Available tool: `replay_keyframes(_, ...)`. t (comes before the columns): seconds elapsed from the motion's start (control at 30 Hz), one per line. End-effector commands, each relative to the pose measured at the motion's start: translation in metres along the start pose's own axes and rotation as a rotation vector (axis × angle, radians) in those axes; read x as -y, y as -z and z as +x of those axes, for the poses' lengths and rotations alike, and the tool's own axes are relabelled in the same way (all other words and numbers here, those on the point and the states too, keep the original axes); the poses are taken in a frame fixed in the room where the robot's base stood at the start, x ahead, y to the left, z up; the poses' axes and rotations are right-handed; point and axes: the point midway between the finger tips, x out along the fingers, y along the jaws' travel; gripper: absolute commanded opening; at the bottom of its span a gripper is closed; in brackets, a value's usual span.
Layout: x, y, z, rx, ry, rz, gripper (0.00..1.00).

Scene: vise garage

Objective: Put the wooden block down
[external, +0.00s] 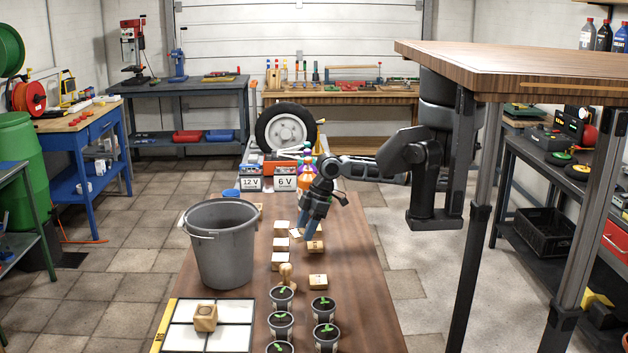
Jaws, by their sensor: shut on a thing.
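My gripper (309,236) points down over the wooden table, its blue fingers shut at a wooden block (315,247). The block is pale and small, with a dark mark on its face. It is at or just above the table top; the gap is too small to tell. Several similar pale wooden blocks lie close by, such as one behind (280,228) and one in front (318,282). A larger wooden block (205,318) with a round mark sits on the white-tiled panel (232,339) at the front left. My fingers hide part of the blocks behind them.
A grey bucket (222,250) stands left of the blocks. A wooden peg-like piece (286,276) and several seedling pots (323,307) are in front. Two battery boxes (285,183) and a wheel (287,130) are behind. The table's right side is clear.

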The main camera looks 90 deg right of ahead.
Motion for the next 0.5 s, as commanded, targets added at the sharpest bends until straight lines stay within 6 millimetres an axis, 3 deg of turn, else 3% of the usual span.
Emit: replay_keyframes(0.5, 0.0, -0.024, 0.059, 0.0, 0.001, 0.002, 0.18)
